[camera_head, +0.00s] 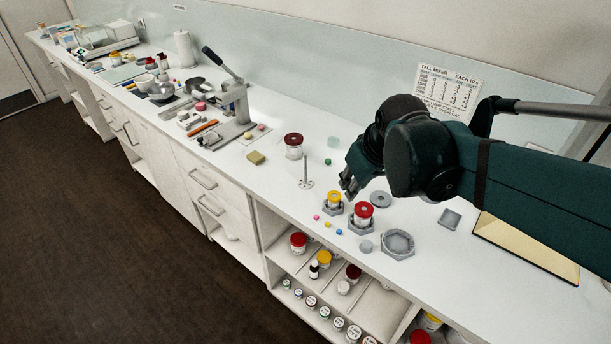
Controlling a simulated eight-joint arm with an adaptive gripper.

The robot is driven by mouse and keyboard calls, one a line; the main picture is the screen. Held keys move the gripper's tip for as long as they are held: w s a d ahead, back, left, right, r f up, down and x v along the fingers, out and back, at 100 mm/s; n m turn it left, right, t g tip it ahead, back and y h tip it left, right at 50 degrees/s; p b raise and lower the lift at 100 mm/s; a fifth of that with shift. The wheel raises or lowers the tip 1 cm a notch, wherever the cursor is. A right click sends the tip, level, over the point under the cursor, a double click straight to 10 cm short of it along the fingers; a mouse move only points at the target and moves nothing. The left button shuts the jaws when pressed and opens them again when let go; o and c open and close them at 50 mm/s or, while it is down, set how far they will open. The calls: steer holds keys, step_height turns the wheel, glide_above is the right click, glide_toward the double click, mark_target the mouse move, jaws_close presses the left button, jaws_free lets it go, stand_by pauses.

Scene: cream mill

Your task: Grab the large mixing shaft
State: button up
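A thin, pale metal shaft (306,166) stands upright on the white counter, with a small bladed foot at its base; it looks like the mixing shaft. My gripper (347,188) is dark teal and points down over the counter, to the right of the shaft. A visible gap lies between them, and I see no contact. The fingertips are small and partly dark, so whether they are apart is unclear. I see nothing held in them.
A red-lidded jar (293,146) stands behind the shaft. A yellow-lidded jar (334,201) and another red-lidded jar (363,213) sit in grey hexagonal holders near my gripper. An empty grey holder (397,256) is at front. A lever press (235,103) stands left.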

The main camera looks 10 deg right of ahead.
steer(key=w+a+n+g+p, duration=0.1)
steer(key=w+a+n+p, duration=0.15)
steer(key=w, duration=0.45)
steer(key=w+a+n+g+p, duration=0.1)
steer(key=w+a+n+p, duration=0.1)
steer(key=w+p, duration=0.3)
steer(key=n+g+y+p, duration=0.1)
steer(key=n+g+p, duration=0.2)
steer(key=n+p, duration=0.3)
glide_above(306, 183)
steer(key=p, duration=0.1)
step_height(306, 183, down, 10)
steer(key=m, duration=0.1)
steer(key=shift+w+d, duration=0.2)
steer(key=shift+d, duration=0.15)
steer(key=shift+f, duration=0.15)
steer(key=shift+a+f, duration=0.15)
steer(key=shift+f, duration=1)
steer(key=shift+f, duration=0.1)
steer(key=shift+a+f+p, duration=0.15)
steer(key=shift+f+p, duration=0.2)
steer(key=shift+f, duration=0.9)
steer(key=shift+a+f+p, duration=0.1)
steer(key=shift+f+p, duration=0.25)
steer(key=shift+f, duration=0.9)
steer(key=shift+c, duration=0.4)
